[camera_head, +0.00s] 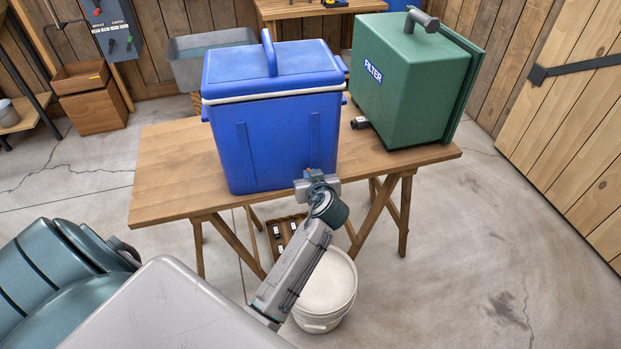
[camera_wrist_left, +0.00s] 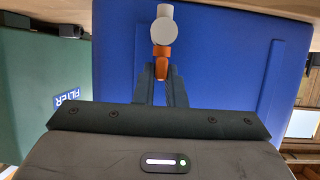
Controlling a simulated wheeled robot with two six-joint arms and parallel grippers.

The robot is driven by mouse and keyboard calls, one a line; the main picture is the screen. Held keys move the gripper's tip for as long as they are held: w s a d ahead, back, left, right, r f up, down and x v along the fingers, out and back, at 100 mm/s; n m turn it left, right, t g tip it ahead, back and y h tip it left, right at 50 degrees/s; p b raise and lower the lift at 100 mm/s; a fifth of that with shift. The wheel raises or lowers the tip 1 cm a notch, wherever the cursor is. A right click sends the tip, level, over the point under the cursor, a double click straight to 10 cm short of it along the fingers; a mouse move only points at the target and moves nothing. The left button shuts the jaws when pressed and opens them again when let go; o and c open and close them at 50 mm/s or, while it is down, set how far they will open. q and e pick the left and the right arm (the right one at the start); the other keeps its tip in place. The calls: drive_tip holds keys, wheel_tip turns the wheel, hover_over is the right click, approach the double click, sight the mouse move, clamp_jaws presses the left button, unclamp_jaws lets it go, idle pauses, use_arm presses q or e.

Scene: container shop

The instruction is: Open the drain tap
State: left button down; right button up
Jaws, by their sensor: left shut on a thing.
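The blue cooler (camera_head: 270,145) stands upright on the wooden table with its lid down. Its drain tap shows in the left wrist view as a round white body (camera_wrist_left: 158,28) with an orange handle (camera_wrist_left: 162,62) against the blue wall. My left gripper (camera_wrist_left: 161,88) is at the tap low on the cooler's front, its two fingers shut on the orange handle. In the head view the left gripper (camera_head: 317,182) hides most of the tap. No flow shows at the tap. My right gripper is not in view.
A white bucket (camera_head: 318,324) stands on the floor below the table's front edge, partly behind my arm. A green FILTER box (camera_head: 395,100) stands right of the cooler on the table (camera_head: 165,170). The table's left end is clear.

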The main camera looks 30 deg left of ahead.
use_arm(q)
drive_tip(key=c, duration=1.8)
unclamp_jaws()
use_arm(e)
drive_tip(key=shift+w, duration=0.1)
